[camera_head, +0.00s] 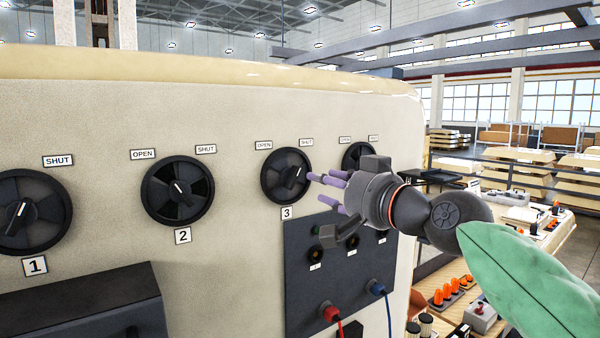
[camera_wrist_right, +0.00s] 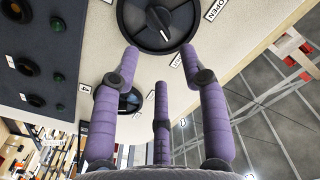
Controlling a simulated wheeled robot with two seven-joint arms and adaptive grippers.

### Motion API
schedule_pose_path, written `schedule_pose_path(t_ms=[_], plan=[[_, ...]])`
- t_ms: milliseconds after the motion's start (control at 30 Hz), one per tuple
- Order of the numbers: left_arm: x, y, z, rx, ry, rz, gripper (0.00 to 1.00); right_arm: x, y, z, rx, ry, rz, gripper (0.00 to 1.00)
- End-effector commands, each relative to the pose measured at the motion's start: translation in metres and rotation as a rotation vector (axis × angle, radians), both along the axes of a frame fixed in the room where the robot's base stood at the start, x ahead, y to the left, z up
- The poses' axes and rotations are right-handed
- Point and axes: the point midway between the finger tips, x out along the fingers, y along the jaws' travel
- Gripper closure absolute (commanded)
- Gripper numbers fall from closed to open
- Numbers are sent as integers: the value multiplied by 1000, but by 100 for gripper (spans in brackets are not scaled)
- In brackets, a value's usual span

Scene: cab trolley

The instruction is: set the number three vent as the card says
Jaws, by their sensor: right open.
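The number three vent (camera_head: 286,176) is a round black dial on a cream panel, with its "3" plate (camera_head: 286,213) below it. Its white pointer mark points up and right, toward the SHUT plate (camera_head: 306,142); the OPEN plate (camera_head: 264,145) is at upper left. My right gripper (camera_head: 320,187), with purple fingers, is open and empty just right of this dial. In the right wrist view the dial (camera_wrist_right: 135,30) lies beyond the spread fingertips (camera_wrist_right: 160,58); I cannot tell whether any finger touches it. My left gripper is out of view. No readable card shows.
Vent two (camera_head: 178,190) and vent one (camera_head: 30,212) are to the left. Vent four (camera_head: 355,155) is partly behind my right gripper. Below is a dark socket panel (camera_head: 300,275) with red (camera_head: 330,313) and blue (camera_head: 376,288) plugs. A dark box (camera_head: 80,310) juts out at lower left.

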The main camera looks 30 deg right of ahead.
Motion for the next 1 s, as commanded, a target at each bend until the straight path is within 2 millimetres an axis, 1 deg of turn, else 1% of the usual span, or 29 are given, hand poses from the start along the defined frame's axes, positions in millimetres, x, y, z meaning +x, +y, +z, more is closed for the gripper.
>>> schedule_pose_path(t_ms=[33, 100, 300, 500, 700, 933, 967, 1000], plan=[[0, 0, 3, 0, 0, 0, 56, 10, 1, 0, 0, 3, 1, 56], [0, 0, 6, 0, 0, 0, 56, 23, 2, 0, 1, 5, 2, 56], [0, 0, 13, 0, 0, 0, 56, 58, 5, 1, 0, 2, 0, 56], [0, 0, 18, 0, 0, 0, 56, 82, 6, 1, 1, 1, 0, 56], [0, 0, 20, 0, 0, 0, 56, 91, 7, 0, 0, 1, 0, 56], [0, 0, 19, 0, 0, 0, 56, 92, 7, -1, 0, 0, -1, 56], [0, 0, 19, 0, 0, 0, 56, 92, 7, -1, 0, 0, -1, 59], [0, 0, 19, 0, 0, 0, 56, 92, 7, -1, 0, 0, -1, 70]])
